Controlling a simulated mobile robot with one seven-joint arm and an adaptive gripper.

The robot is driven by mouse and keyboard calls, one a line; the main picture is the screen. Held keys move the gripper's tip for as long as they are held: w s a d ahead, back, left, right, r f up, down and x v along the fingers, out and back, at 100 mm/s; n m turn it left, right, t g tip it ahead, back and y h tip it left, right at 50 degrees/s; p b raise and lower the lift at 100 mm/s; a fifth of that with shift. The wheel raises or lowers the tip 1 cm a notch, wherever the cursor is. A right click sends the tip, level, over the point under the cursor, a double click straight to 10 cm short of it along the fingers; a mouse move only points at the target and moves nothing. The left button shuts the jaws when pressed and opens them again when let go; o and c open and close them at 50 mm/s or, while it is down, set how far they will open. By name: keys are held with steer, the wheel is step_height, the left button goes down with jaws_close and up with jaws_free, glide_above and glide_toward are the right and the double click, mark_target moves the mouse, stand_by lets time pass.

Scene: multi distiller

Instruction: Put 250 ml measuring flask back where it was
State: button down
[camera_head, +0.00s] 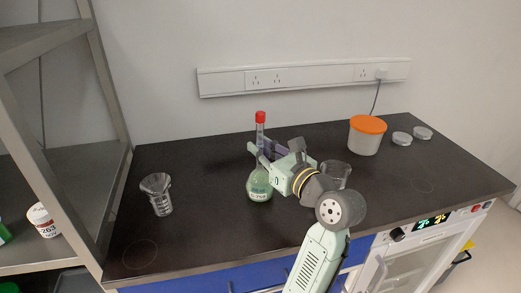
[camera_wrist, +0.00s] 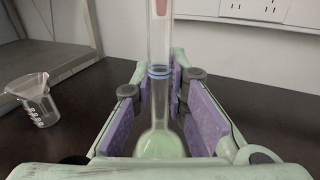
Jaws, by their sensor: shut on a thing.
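The measuring flask (camera_head: 259,184) has a red cap, a long clear neck and a round bulb with pale green liquid. It is upright on or just above the dark bench; I cannot tell which. My gripper (camera_head: 256,150) reaches it from the right and is shut on its neck. In the wrist view the neck of the flask (camera_wrist: 159,100) stands between the purple pads of my gripper (camera_wrist: 160,105), with the green bulb below.
A beaker with a funnel (camera_head: 158,195) stands to the left. Another glass beaker (camera_head: 335,174) is behind my wrist. An orange-lidded tub (camera_head: 366,136) and two small dishes (camera_head: 412,135) are at the back right. A metal shelf (camera_head: 75,150) borders the left.

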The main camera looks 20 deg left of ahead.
steer(key=shift+s+r, duration=0.2)
steer(key=shift+f, duration=0.25)
steer(key=c, duration=1.6)
jaws_free()
steer(key=shift+r, duration=0.1)
steer(key=shift+d+r, duration=0.1)
steer(key=b+v, duration=0.2)
steer(key=v, duration=1)
